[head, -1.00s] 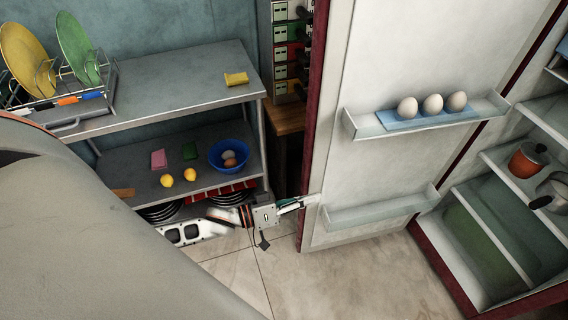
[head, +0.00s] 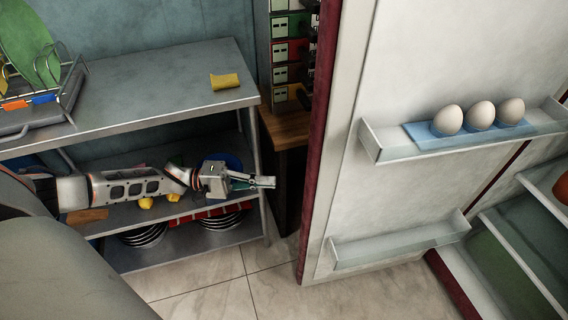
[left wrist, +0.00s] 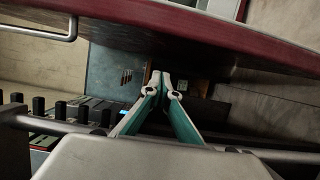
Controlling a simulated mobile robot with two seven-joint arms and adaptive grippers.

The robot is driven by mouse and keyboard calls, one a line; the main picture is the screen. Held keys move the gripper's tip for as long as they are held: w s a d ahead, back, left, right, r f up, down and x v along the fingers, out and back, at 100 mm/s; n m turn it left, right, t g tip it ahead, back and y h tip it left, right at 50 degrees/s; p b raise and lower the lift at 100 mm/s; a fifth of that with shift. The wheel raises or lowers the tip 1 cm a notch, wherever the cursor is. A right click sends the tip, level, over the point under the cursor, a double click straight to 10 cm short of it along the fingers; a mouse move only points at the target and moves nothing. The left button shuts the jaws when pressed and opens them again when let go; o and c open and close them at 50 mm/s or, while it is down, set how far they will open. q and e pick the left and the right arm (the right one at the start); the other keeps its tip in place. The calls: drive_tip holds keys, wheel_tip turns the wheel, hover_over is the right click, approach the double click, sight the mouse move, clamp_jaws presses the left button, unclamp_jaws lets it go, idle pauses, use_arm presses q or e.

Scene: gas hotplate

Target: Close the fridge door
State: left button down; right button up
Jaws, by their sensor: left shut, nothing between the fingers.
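The fridge door (head: 390,70) stands open in the head view, its white inner side facing me and its dark red edge on the left. The fridge interior (head: 510,240) shows at the right. In the left wrist view the shut fingertips (left wrist: 160,78) point toward the dark gap below the door's red edge (left wrist: 180,30). A handle bar (left wrist: 40,32) shows at the upper left there. My right gripper is not in view.
Several eggs (head: 480,116) sit on the door's upper shelf (head: 378,145); the lower door shelf (head: 400,245) looks empty. A metal shelf unit (head: 150,95) with a yellow sponge (head: 225,81) stands at the left. The tiled floor (head: 220,285) below is clear.

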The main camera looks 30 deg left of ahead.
use_arm(q)
drive_tip(key=w+d, duration=0.1)
drive_tip(key=d, duration=0.9)
drive_tip(key=shift+w+d+b, duration=0.25)
drive_tip(key=shift+w+b, duration=0.1)
drive_tip(key=shift+d, duration=0.1)
